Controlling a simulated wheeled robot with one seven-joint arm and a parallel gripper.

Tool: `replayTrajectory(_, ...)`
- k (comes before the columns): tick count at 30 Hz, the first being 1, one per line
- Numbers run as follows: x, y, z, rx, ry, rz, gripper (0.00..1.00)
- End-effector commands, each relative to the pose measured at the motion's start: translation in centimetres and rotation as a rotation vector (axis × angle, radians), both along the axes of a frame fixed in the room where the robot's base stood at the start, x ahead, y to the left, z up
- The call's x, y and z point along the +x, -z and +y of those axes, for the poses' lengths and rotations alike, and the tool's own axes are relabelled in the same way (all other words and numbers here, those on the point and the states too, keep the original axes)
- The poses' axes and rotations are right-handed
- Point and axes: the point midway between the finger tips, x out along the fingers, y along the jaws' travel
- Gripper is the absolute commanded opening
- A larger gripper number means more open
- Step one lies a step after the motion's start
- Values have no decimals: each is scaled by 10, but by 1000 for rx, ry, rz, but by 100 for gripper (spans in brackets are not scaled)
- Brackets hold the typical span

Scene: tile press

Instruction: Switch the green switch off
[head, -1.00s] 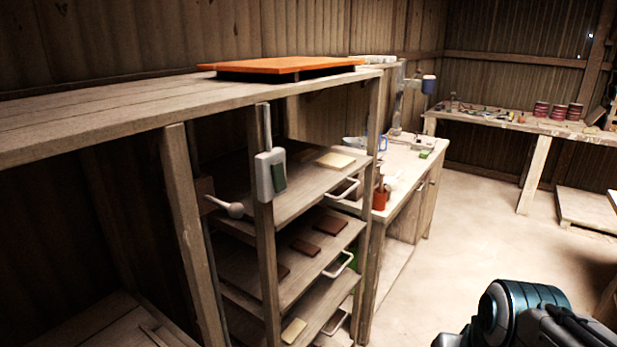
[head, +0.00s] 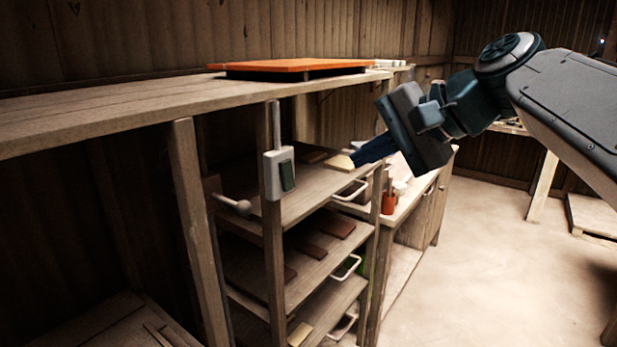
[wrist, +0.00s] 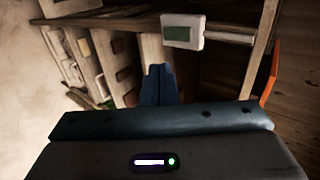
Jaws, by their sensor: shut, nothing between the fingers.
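The green switch (head: 287,176) is a dark green rocker in a pale box (head: 273,186), fixed to an upright post of the shelf rack. In the wrist view the green switch (wrist: 177,34) shows near the top, just right of the middle. My gripper (head: 356,160) has blue fingers, shut and empty, pointing left toward the rack. In the head view it is right of the switch and a little higher, clearly apart from it. In the wrist view my gripper's fingertips (wrist: 158,70) lie below and slightly left of the switch box.
Shelves (head: 315,190) with tiles and white handles fill the rack behind the switch. A round-knobbed lever (head: 236,205) sticks out just left of the box. An orange board (head: 295,65) lies on the top plank. Open floor (head: 480,260) is at right.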

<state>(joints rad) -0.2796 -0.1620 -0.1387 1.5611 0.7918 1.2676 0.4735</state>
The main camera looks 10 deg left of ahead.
Motion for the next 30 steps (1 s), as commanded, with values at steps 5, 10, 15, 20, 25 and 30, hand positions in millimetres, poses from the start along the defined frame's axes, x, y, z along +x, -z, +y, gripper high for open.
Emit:
replayTrajectory(5, 0, 0, 0, -1, 0, -1, 0)
replayTrajectory(10, 3, 7, 8, -2, -1, -1, 0)
replayTrajectory(15, 12, 25, 30, -4, -3, 1, 0)
replayTrajectory(20, 23, 46, 56, -4, -3, 1, 0)
replayTrajectory(25, 34, 61, 82, -3, -2, 0, 0)
replayTrajectory(30, 42, 64, 102, -3, -1, 0, 0)
